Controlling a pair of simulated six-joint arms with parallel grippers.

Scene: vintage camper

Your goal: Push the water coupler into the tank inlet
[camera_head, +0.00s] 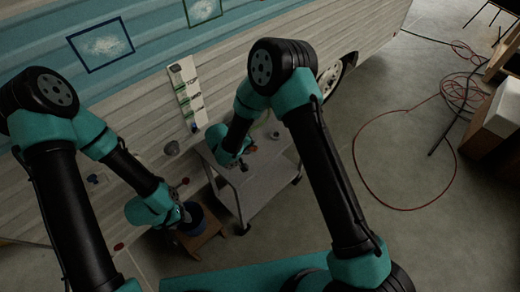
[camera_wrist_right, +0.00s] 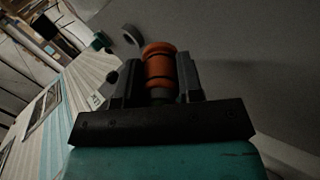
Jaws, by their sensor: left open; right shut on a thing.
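The water coupler, an orange ribbed piece (camera_wrist_right: 160,66), is between the fingers of my right gripper (camera_wrist_right: 157,75) in the right wrist view. In the head view my right gripper (camera_head: 247,158) is above the cart, with a small reddish spot at its tip. A grey round fitting (camera_head: 172,148) on the camper wall may be the tank inlet; I cannot tell for sure. It is apart from the right gripper, to its left. My left gripper (camera_head: 185,213) is open beside a dark blue bucket; its fingers are dark and hard to make out.
A grey wheeled cart (camera_head: 262,190) stands against the camper wall (camera_head: 130,90). A small round item (camera_head: 274,134) is on its top. The blue bucket (camera_head: 205,220) stands on a wooden stool (camera_head: 203,239). A red hose (camera_head: 385,204) lies on the open floor at right.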

